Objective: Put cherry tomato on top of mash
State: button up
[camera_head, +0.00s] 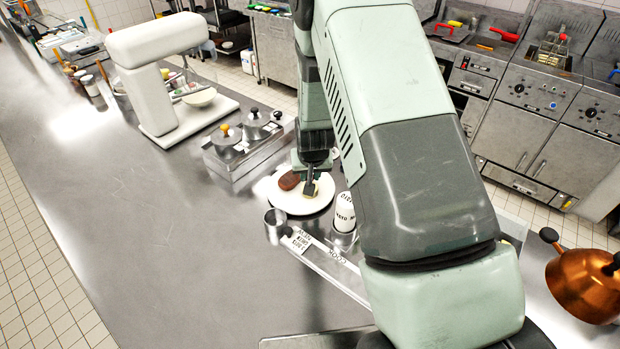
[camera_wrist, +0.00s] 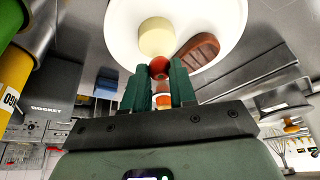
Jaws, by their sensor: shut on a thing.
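My gripper (camera_wrist: 160,80) is shut on the red cherry tomato (camera_wrist: 159,66), held between its green fingertips in the wrist view. The pale yellow, round block of mash (camera_wrist: 156,37) is on the white plate (camera_wrist: 124,22), just beyond the tomato in that picture. I cannot tell whether the tomato touches the mash. A brown grilled piece of meat (camera_wrist: 197,50) lies beside the mash. In the head view my gripper (camera_head: 310,191) is low over the right part of the plate (camera_head: 290,207), with the meat (camera_head: 289,181) to its left. The tomato is hidden there.
A metal cup (camera_head: 275,222) stands in front of the plate, and a white labelled container (camera_head: 344,212) to its right. A metal unit with lidded pots (camera_head: 228,140) is behind the plate. A white mixer (camera_head: 150,75) stands farther left. The counter's left side is mostly clear.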

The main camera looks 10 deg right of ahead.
jog(key=shift+f, duration=0.95)
jog(key=o, duration=0.8)
jog(key=shift+f, duration=0.15)
jog(key=shift+c, duration=0.2)
